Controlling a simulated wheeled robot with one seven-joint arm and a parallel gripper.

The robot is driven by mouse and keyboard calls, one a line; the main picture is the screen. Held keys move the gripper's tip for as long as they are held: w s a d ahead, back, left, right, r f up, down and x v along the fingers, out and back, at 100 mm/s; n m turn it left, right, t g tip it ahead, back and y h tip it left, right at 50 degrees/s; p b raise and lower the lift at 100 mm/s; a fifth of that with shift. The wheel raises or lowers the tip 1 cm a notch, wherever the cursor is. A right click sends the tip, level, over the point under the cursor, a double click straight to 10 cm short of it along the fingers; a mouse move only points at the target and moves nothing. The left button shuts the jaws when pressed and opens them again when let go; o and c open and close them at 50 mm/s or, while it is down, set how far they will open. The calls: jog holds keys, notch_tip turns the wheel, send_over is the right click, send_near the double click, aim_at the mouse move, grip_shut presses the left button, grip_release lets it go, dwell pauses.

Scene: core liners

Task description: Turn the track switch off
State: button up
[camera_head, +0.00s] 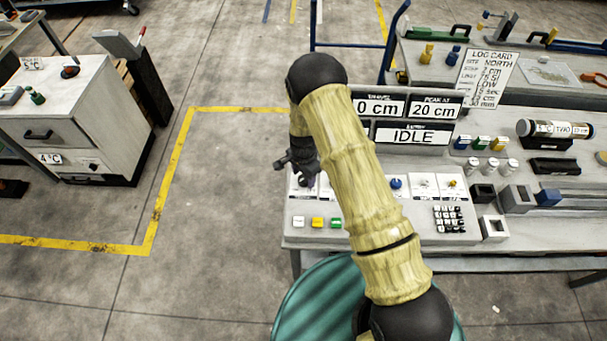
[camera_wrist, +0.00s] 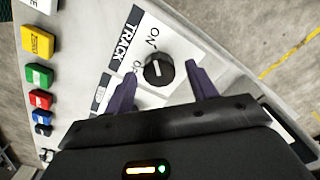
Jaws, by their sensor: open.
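The track switch (camera_wrist: 159,71) is a round black knob with a white pointer line, on a white plate (camera_wrist: 126,45) marked TRACK, ON and a partly covered second label, in the wrist view. The pointer lies across the knob; I cannot tell for sure which label it marks. My gripper (camera_wrist: 160,85) is open, with one purple finger on each side of the knob and nothing held. Whether the fingers touch the knob is unclear. In the head view my gripper (camera_head: 297,160) is over the left end of the console, and my arm hides part of the panel.
The console (camera_head: 460,233) carries coloured buttons (camera_head: 318,222), a blue knob (camera_head: 396,183) and a keypad (camera_head: 449,217). A display (camera_head: 408,137) reads IDLE. A log card (camera_head: 486,77) and a cylinder (camera_head: 555,129) are at right. A grey cabinet (camera_head: 68,115) stands left; floor between is clear.

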jog(key=shift+f, duration=0.5)
jog(key=c, duration=1)
